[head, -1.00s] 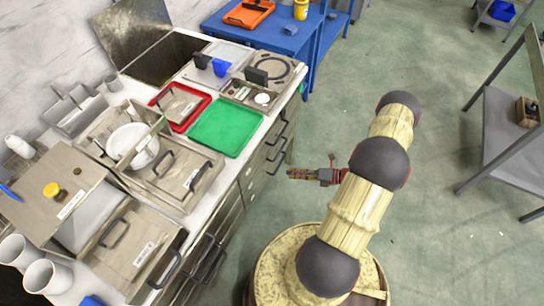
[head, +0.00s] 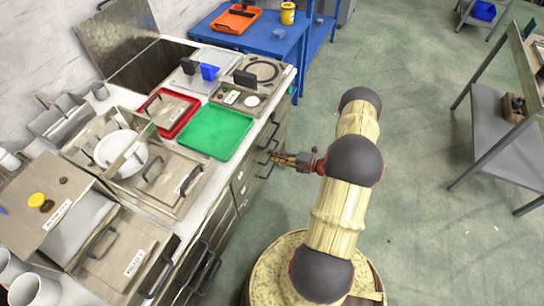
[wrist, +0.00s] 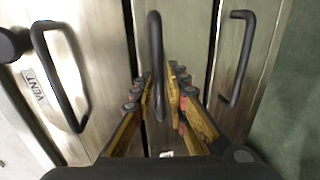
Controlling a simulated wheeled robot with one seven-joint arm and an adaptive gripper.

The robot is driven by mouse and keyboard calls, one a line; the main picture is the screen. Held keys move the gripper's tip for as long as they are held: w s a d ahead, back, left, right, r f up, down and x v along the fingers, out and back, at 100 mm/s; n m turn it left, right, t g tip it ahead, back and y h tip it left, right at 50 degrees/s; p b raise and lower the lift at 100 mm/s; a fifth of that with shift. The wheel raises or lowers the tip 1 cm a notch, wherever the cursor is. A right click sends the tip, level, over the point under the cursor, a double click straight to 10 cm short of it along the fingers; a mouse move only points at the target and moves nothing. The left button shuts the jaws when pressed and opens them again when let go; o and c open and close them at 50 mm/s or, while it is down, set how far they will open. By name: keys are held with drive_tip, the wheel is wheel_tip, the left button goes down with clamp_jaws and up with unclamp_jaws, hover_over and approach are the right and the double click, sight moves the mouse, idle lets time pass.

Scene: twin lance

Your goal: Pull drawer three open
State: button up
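My gripper (head: 276,158) is at the cabinet's drawer fronts (head: 246,184), close to the dark bar handles. In the wrist view, the gripper (wrist: 162,78) is open, with one finger on each side of the middle handle (wrist: 156,45). A gap shows beside the handle, so the fingers do not look closed on it. The middle drawer front (wrist: 190,35) looks flush with its neighbours. Another handle (wrist: 240,60) is to the right and one (wrist: 60,75) to the left, beside a label reading VENT. No number showing which drawer is three is readable.
The counter above carries a green tray (head: 215,131), a red tray (head: 178,118) and a white bowl (head: 115,150). A blue table (head: 262,45) stands beyond the cabinet. The green floor (head: 415,110) to the right is clear up to a grey shelf (head: 490,130).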

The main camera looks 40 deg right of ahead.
drive_tip(key=shift+w+a+f, duration=0.15)
drive_tip(key=shift+w+a, duration=0.1)
drive_tip(key=shift+w, duration=0.35)
clamp_jaws()
idle(0.4)
